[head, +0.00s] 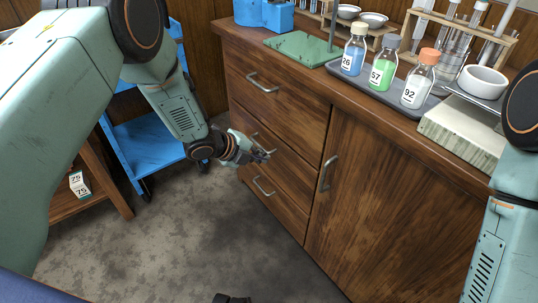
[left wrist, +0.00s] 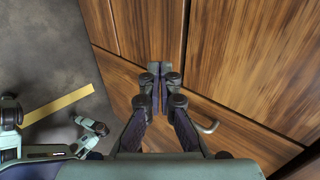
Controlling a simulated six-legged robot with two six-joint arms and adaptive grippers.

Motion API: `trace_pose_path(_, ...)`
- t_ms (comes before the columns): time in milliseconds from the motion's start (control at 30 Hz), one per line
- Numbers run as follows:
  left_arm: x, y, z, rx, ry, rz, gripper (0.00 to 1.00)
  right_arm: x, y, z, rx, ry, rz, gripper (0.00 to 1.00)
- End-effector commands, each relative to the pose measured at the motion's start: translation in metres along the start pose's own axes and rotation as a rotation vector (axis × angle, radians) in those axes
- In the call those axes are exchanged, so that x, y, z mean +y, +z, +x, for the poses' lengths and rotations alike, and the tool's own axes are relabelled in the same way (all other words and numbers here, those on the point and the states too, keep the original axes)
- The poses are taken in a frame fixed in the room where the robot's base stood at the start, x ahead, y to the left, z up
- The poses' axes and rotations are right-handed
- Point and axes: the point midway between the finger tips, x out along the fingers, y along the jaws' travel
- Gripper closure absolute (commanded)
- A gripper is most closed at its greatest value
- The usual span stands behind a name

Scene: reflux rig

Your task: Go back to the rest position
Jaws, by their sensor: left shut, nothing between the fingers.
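My left gripper (head: 262,156) is in front of the wooden cabinet's drawers, near the middle drawer's handle, in the head view. In the left wrist view my left gripper (left wrist: 156,72) is shut with its fingertips together and nothing between them. I cannot tell whether it touches the cabinet front. My right arm shows at the right edge of the head view, but its gripper is out of view. The wooden cabinet (head: 395,200) has drawers on the left and a door on the right.
On the cabinet top stand a blue-liquid bottle (head: 354,58), a green-liquid bottle (head: 382,68), an orange-capped bottle (head: 418,82), a green mat (head: 290,46) and a balance (head: 462,128). A blue cart (head: 145,143) stands left of the cabinet. The floor (head: 170,245) in front is mostly clear.

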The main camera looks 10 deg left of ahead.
Motion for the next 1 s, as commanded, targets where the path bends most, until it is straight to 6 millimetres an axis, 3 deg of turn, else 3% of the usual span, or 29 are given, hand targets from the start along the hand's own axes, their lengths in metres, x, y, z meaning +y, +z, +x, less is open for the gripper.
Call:
trace_pose_path(367, 0.002, 0.000, -0.011, 0.001, -0.001, -0.026, 1.00, 0.000, 0.000, -0.003, -0.001, 0.000, 0.000, 0.61)
trace_pose_path(467, 0.002, 0.001, -0.012, -0.008, -0.008, -0.155, 1.00, 0.000, 0.000, -0.003, -0.001, 0.000, 0.000, 0.61)
trace_pose_path(533, 0.012, -0.003, -0.014, -0.026, -0.004, -0.358, 1.00, 0.000, 0.000, -0.003, -0.001, 0.000, 0.000, 0.61)
trace_pose_path(667, 0.056, -0.028, -0.026, -0.089, 0.038, -0.860, 1.00, 0.000, 0.000, -0.004, -0.001, 0.000, 0.000, 0.61)
trace_pose_path(767, 0.107, -0.058, -0.045, -0.184, 0.098, -1.264, 1.00, 0.000, 0.000, -0.006, -0.001, 0.000, 0.000, 0.61)
trace_pose_path(900, 0.177, -0.103, -0.085, -0.379, 0.177, -1.719, 1.00, 0.000, 0.000, -0.009, -0.001, 0.000, 0.000, 0.61)
trace_pose_path(1000, 0.221, -0.135, -0.122, -0.549, 0.228, -1.954, 1.00, 0.000, 0.000, -0.012, -0.001, 0.000, 0.000, 0.61)
